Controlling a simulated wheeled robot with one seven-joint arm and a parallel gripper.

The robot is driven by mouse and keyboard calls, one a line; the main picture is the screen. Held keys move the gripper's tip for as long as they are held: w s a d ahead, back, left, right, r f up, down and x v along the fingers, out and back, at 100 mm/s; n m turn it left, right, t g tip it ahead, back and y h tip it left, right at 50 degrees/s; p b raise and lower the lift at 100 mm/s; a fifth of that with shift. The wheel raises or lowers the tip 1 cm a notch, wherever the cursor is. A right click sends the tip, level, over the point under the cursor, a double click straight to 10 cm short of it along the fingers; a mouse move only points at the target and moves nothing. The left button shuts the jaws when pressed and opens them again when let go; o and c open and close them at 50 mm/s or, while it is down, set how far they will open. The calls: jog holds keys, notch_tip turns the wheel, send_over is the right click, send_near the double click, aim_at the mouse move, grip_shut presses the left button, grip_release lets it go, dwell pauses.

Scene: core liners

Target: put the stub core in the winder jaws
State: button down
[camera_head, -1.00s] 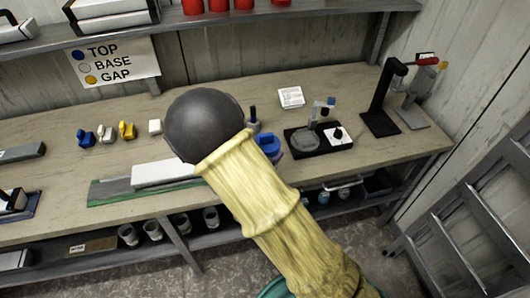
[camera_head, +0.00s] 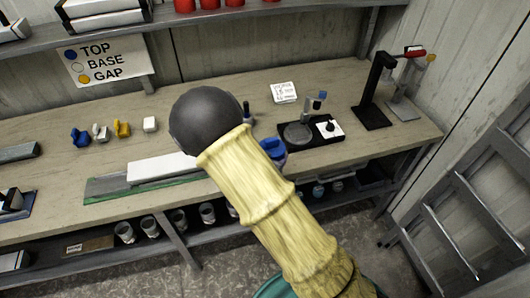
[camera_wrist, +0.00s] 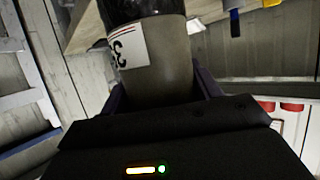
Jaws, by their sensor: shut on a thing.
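In the wrist view my gripper (camera_wrist: 160,97) is shut on a grey-brown cylinder, the stub core (camera_wrist: 168,72). The core has a white label with a red edge and a black "3"; its far end is dark and cut off by the frame top. In the head view my yellow-sleeved arm crosses the middle and hides the gripper and core. I cannot tell for certain which device holds the winder jaws. A black-based device (camera_head: 297,148) with a grey disc and a small post stands right of my arm. A tall black stand (camera_head: 373,90) is farther right.
A long white bar (camera_head: 160,168) lies at the front. A sign (camera_head: 104,62) reads TOP, BASE, GAP. A ladder (camera_head: 455,235) leans at right.

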jog(key=d+f+n+t+y, duration=0.1)
jog(key=d+f+n+y, duration=0.3)
jog(key=d+f, duration=0.6)
jog(key=d+y, duration=0.1)
jog(key=d, duration=0.2)
jog(key=shift+f+n, duration=0.25)
jog(key=shift+n, duration=0.05)
jog(key=shift+w+d, duration=0.1)
